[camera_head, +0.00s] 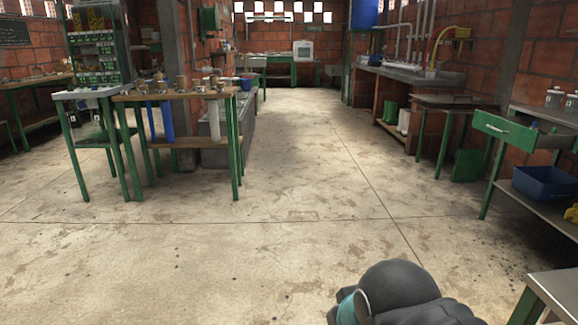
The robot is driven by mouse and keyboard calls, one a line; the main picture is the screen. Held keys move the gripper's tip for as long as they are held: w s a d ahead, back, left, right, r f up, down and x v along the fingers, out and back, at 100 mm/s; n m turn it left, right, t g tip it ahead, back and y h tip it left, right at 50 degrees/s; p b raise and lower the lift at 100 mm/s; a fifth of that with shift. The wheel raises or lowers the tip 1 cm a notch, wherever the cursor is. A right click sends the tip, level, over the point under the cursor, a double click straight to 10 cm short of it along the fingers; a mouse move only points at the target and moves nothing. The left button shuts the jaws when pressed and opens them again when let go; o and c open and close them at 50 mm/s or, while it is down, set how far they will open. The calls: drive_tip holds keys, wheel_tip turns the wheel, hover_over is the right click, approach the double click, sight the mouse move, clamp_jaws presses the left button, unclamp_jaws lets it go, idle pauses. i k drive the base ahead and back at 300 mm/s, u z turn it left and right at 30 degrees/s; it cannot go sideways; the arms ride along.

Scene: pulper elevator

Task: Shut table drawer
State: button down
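A green drawer front (504,130) with a pale handle shows at the right. The drawer sticks out open from a metal-topped table (552,116) with green legs by the right wall. Something small and blue shows behind the drawer front, too small to tell. Part of my arm, dark grey with a teal band, shows at the bottom right of the picture. It is apart from the drawer, well in front of it. My gripper's fingers are not in view.
A blue crate (545,184) sits on the lower shelf under the drawer. A metal table corner (558,290) is close at the bottom right. A wooden-topped workbench (178,95) stands at the left. The concrete floor (290,190) between is clear.

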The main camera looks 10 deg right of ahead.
sight(514, 131)
drive_tip(key=z, duration=0.3)
drive_tip(key=i, duration=1.6)
drive_tip(key=z, duration=1.7)
drive_tip(key=i, duration=1)
drive_tip(key=z, duration=1.05)
drive_tip(key=i, duration=0.25)
drive_tip(key=z, duration=0.1)
